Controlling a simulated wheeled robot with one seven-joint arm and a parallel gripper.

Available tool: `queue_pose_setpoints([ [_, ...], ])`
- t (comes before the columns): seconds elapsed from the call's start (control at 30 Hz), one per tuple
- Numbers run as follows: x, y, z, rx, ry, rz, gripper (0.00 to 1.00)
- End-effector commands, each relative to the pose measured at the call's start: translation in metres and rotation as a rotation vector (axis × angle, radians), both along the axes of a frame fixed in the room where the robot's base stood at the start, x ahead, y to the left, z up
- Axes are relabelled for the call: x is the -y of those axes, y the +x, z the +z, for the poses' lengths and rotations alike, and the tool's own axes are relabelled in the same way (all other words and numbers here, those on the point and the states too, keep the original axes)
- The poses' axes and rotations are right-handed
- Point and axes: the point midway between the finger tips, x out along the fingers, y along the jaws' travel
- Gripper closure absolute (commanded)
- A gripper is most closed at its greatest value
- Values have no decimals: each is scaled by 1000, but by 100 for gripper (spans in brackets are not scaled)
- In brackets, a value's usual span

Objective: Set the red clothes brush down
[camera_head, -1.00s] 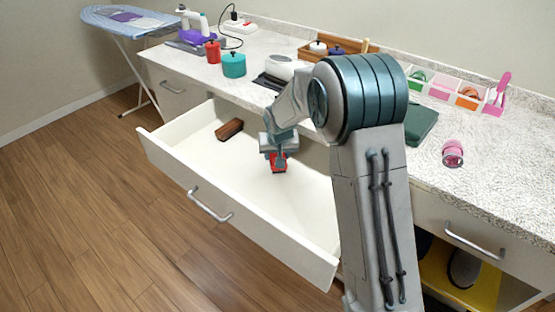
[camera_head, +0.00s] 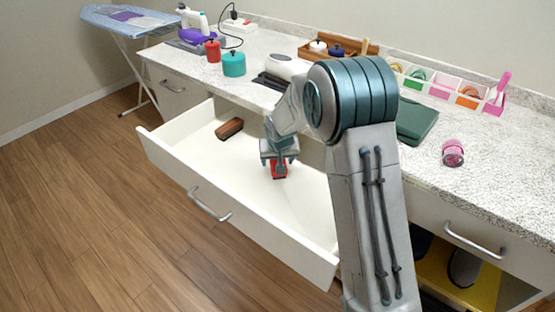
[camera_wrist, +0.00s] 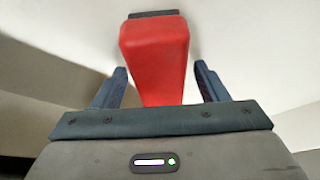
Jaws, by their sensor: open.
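The red clothes brush (camera_head: 279,171) is in the open white drawer (camera_head: 262,222), under my gripper (camera_head: 278,160). In the wrist view the red brush (camera_wrist: 155,55) runs lengthwise between the two fingers of my gripper (camera_wrist: 163,85), with a dark part at its far end. The fingers are spread, with a gap on each side of the brush. The brush appears to lie on the drawer floor; its underside is hidden.
A brown wooden brush (camera_head: 229,128) lies in the drawer at the back left. The drawer floor around the red brush is clear. The speckled counter (camera_head: 480,185) runs behind the drawer, with a green folded item (camera_head: 415,120) and a pink jar (camera_head: 452,153).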

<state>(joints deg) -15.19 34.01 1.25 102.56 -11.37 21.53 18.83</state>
Motion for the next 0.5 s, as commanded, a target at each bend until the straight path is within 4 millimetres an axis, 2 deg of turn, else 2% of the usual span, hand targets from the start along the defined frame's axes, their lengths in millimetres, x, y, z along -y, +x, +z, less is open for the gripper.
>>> queue_pose_setpoints([
  [0.17,1,-8,25,4,1,0,33],
  [0.5,5,-34,86,3,0,0,33],
])
